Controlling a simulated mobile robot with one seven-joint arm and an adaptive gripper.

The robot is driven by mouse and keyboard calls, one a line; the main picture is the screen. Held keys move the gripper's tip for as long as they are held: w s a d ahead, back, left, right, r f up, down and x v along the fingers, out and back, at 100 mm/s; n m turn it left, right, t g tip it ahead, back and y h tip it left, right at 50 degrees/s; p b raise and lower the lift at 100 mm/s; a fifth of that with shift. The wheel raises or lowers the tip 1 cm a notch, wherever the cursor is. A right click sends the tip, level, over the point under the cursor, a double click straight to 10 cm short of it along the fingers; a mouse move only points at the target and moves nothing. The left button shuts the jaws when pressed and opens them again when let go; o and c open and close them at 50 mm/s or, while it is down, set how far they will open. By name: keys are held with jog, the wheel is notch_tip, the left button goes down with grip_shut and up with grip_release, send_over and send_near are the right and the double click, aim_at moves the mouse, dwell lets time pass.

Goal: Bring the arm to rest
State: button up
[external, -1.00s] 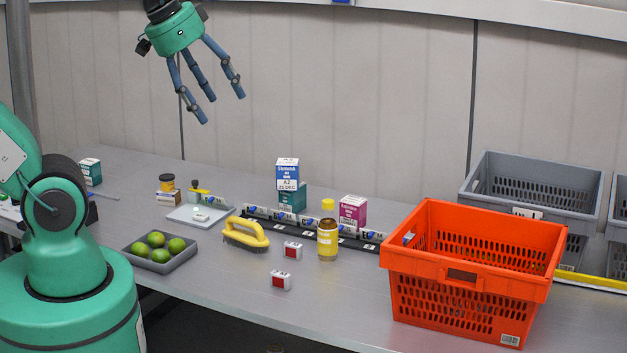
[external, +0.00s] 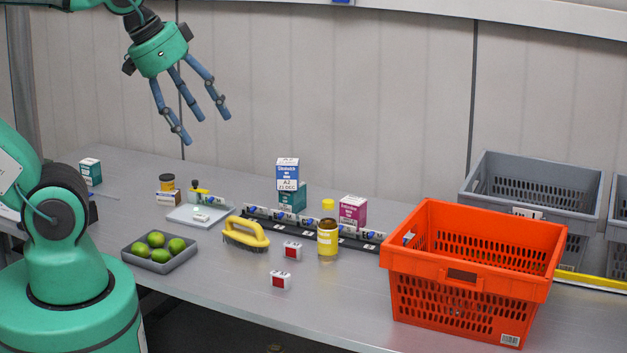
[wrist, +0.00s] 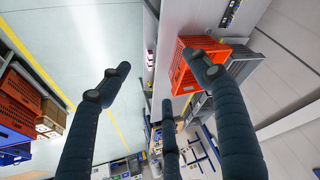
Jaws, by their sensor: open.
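My gripper (external: 195,122) hangs in the air above the back left of the grey table (external: 330,300), well clear of everything on it. Its three blue fingers are spread and nothing is between them. In the wrist view the fingers of my gripper (wrist: 160,105) show dark and apart, with the orange tote (wrist: 188,72) beyond them. The orange tote (external: 475,278) also stands at the right of the table in the external view.
Grey crates (external: 530,190) are behind the tote. A pale wall backs the table.

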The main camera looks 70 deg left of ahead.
notch_tip(320, 180, down, 12)
jog(key=b, duration=1.1)
